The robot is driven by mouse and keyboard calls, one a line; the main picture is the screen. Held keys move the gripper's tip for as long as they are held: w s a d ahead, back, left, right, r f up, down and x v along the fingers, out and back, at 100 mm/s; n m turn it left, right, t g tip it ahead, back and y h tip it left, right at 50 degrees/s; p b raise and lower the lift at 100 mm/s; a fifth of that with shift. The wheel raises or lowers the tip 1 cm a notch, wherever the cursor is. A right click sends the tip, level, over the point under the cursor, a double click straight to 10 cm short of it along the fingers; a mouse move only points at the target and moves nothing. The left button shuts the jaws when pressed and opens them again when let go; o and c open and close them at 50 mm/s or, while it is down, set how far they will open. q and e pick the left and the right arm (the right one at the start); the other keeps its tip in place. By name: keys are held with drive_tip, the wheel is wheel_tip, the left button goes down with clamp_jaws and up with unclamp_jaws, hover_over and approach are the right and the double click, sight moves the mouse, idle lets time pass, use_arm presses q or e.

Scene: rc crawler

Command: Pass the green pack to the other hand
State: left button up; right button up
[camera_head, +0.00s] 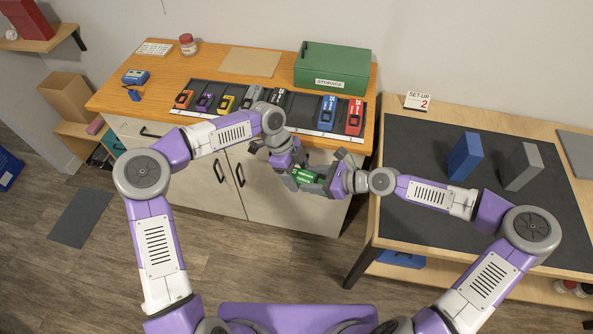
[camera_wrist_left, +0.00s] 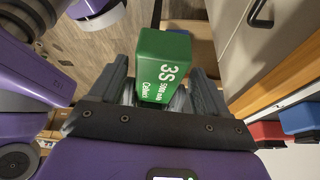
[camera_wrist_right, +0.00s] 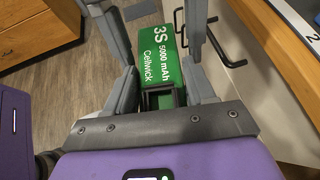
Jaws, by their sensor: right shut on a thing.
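The green pack (camera_head: 306,177), marked 3S 5000 mAh, is held in the air between my two grippers, in front of the wooden cabinet. My right gripper (camera_head: 322,176) is shut on it from the right. In the right wrist view the pack (camera_wrist_right: 162,55) lies between the right fingers, with a dark recess at its near end. My left gripper (camera_head: 292,168) is at the pack from the upper left. In the left wrist view the pack (camera_wrist_left: 163,65) stands between the left fingers, which look open around it. The exact contact is partly hidden.
The wooden cabinet top (camera_head: 150,98) holds a dark rack (camera_head: 300,118) with several coloured packs and a green storage box (camera_head: 333,68). At right, a dark-topped table (camera_head: 420,150) carries a blue block (camera_head: 465,156) and a grey block (camera_head: 523,166). Floor below the grippers is clear.

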use_arm(q)
drive_tip(key=c, duration=1.2)
drive_tip(key=shift+o, duration=0.2)
use_arm(e)
drive_tip(key=o, duration=1.4)
